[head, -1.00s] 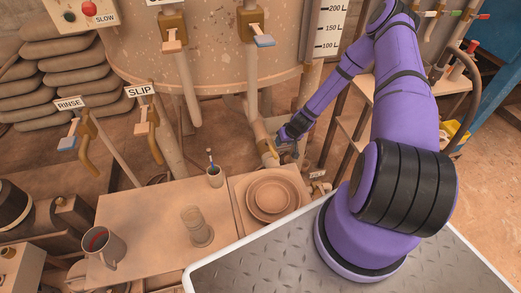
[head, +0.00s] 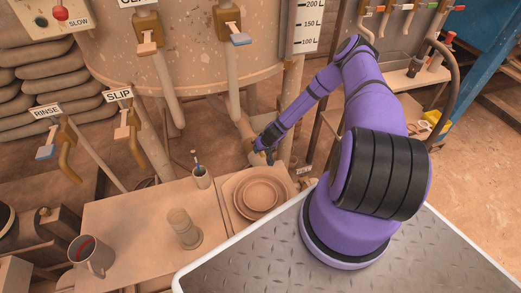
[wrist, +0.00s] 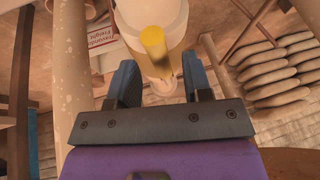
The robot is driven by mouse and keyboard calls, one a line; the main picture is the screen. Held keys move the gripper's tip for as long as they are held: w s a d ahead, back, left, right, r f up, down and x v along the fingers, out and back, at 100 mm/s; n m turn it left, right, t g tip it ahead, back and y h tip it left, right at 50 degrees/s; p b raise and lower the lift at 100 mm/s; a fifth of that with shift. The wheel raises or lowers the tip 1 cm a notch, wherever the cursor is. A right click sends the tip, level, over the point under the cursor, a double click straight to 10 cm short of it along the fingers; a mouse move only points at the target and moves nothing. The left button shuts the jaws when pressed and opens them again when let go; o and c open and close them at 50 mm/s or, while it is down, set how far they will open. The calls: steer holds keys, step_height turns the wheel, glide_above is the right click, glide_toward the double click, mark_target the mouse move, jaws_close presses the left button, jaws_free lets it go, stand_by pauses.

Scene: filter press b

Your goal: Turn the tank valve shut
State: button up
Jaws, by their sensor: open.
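The tank (head: 180,65) is the large speckled vessel at the top of the head view. The likely tank valve is the brass-coloured fitting (head: 247,133) on a pipe below it, partly hidden by my gripper (head: 264,146). In the wrist view my gripper (wrist: 160,88) is open, with its two dark fingers apart. A pale rounded pipe piece (wrist: 157,22) with a yellow stub (wrist: 153,42) lies ahead, in line with the gap between the fingers. I cannot tell whether the fingers touch it, or how the valve's handle is set.
Brass taps labelled RINSE (head: 59,134) and SLIP (head: 126,117) stand at the left. Two more taps hang on the tank front. Stacked bowls (head: 258,195), a brush pot (head: 202,177), a glass jar (head: 184,229) and a mug (head: 90,256) stand on the bench below.

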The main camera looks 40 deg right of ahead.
steer(key=shift+w+f, duration=0.2)
steer(key=shift+f, duration=0.3)
jaws_close()
